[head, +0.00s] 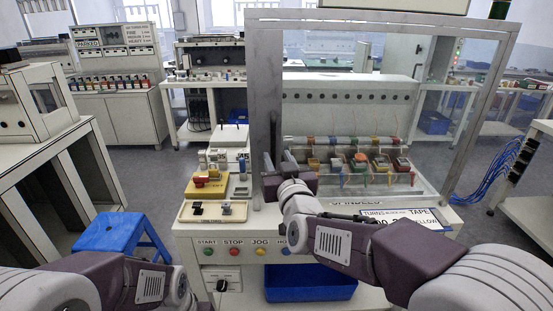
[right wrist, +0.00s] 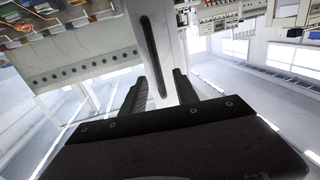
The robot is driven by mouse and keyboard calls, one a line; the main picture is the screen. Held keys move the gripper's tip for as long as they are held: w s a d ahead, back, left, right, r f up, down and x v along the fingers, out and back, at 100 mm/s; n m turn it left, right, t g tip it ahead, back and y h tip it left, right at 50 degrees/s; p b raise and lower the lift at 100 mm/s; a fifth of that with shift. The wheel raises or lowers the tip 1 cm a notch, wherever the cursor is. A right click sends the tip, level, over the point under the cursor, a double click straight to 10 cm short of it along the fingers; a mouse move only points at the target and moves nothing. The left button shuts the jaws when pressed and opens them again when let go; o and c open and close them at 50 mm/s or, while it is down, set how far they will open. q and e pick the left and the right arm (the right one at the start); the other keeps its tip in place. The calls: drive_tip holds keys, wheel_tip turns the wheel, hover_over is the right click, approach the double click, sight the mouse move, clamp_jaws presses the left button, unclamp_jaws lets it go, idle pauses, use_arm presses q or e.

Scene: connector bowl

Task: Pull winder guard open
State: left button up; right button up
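The winder guard (head: 385,16) is a light metal frame with a clear pane, standing upright at the front of the winder. Its left post (head: 256,110) has a long dark slot. Coloured spindles (head: 360,160) show behind the pane. My right gripper (head: 279,162) is at the lower part of this left post. In the right wrist view its two dark fingers (right wrist: 162,88) are spread apart, with the slotted post (right wrist: 155,50) between and beyond their tips. I cannot tell if they touch it. My left arm shows at the lower left in the head view; its gripper is out of view.
The START, STOP and JOG buttons (head: 234,252) are on the front panel below the guard. A tan tray (head: 190,217) and yellow block (head: 205,190) sit left of the post. A blue bin (head: 310,284) is below, and a blue stool (head: 105,232) stands at left.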

sight(274, 144)
drive_tip(key=w, duration=0.5)
drive_tip(key=w+a, duration=0.1)
drive_tip(key=w, duration=0.2)
drive_tip(key=shift+w+r+p, duration=0.15)
drive_tip(key=shift+w+p, duration=0.15)
clamp_jaws()
idle(1.0)
